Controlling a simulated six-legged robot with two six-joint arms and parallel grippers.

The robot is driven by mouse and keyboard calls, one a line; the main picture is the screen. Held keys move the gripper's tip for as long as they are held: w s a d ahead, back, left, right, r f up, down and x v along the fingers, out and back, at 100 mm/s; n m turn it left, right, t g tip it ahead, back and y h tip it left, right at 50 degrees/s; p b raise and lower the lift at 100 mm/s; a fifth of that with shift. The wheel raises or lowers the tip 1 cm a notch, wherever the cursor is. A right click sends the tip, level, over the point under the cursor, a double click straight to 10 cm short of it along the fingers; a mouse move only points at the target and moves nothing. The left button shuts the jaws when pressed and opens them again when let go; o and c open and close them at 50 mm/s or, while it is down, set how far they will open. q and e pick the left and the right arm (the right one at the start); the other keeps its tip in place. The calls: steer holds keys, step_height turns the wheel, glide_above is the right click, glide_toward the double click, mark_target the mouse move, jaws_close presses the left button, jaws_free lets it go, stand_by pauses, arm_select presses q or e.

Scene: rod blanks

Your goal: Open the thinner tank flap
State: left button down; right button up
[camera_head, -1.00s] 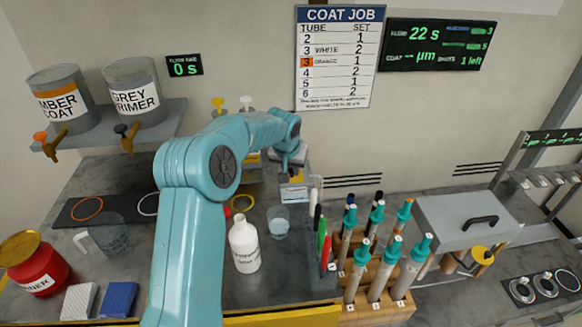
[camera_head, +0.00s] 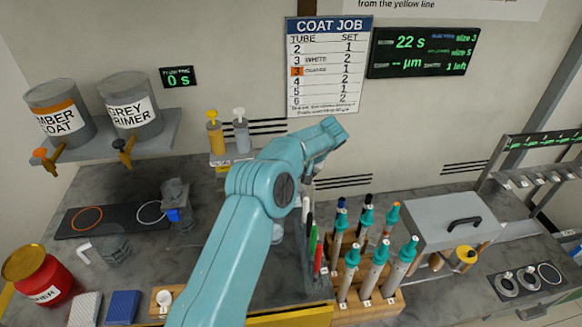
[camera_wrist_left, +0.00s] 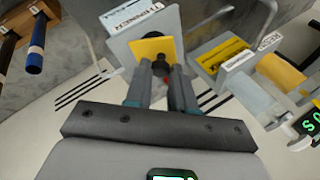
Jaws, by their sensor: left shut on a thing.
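In the left wrist view, the thinner tank (camera_wrist_left: 121,45) is a light grey box with a "THINNER" label. A yellow flap (camera_wrist_left: 143,47) with a dark round knob (camera_wrist_left: 161,67) is on its face. My left gripper (camera_wrist_left: 161,76) is shut on the knob, with one finger on each side. I cannot tell how far the flap stands open. In the head view, my left arm reaches to the back wall, and its hand and the tank are largely hidden behind it. My right gripper is in neither view.
A rack of rods (camera_head: 366,300) stands right of my left arm, with upright pens beside it. Pump bottles (camera_head: 214,135) stand behind. A red can (camera_head: 40,275) and a shelf with two paint tanks (camera_head: 130,105) are at left. A grey box (camera_head: 450,225) stands at right.

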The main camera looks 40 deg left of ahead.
arm_select(q)
steer(key=shift+w+d, duration=0.1)
steer(key=shift+w, duration=0.05)
stand_by(0.4)
steer(key=c, duration=1)
jaws_free()
steer(key=shift+o, duration=0.2)
steer(key=p+v, duration=0.1)
steer(key=v, duration=1.5)
steer(key=shift+w+d+p, duration=0.3)
steer(key=shift+d, duration=0.05)
